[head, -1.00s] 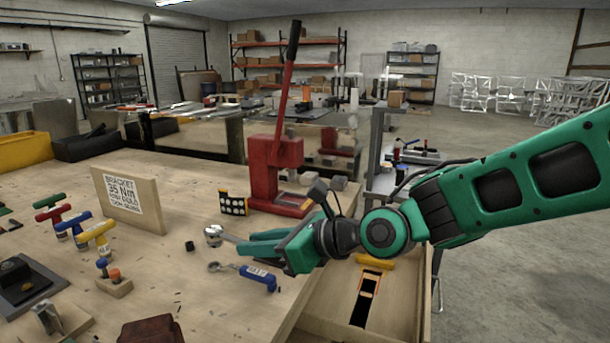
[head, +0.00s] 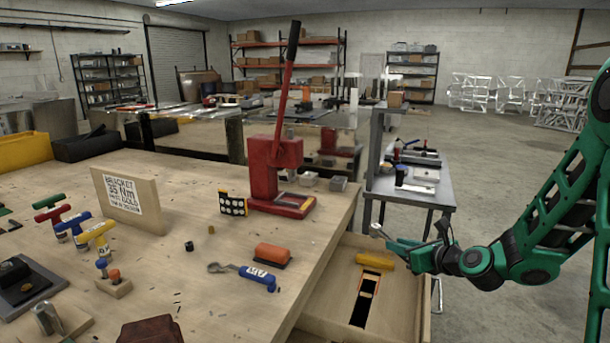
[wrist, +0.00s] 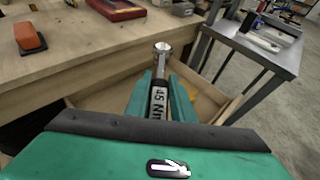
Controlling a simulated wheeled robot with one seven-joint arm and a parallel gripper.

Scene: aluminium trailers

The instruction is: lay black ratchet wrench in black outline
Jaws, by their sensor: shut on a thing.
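My gripper (head: 402,246) is shut on the ratchet wrench, above the far right part of the open drawer. In the wrist view the wrench's round silver head (wrist: 162,48) points away from my gripper (wrist: 163,85). Its dark handle with a white "45 Nm" label (wrist: 158,104) lies between the green fingers. In the head view only the silver head (head: 377,230) shows clearly past the fingertips. A long black shape (head: 361,308), with an orange-edged part at its far end, lies on the drawer floor, left of and nearer than my gripper. The drawer's far part is partly hidden.
The wooden drawer (head: 414,318) is pulled out from the workbench (head: 230,318). A yellow piece (head: 375,262) lies at its far end. A blue-handled wrench (head: 256,276) and an orange block (head: 272,254) lie on the bench, near a red press (head: 270,170). A grey side table (head: 430,193) stands behind.

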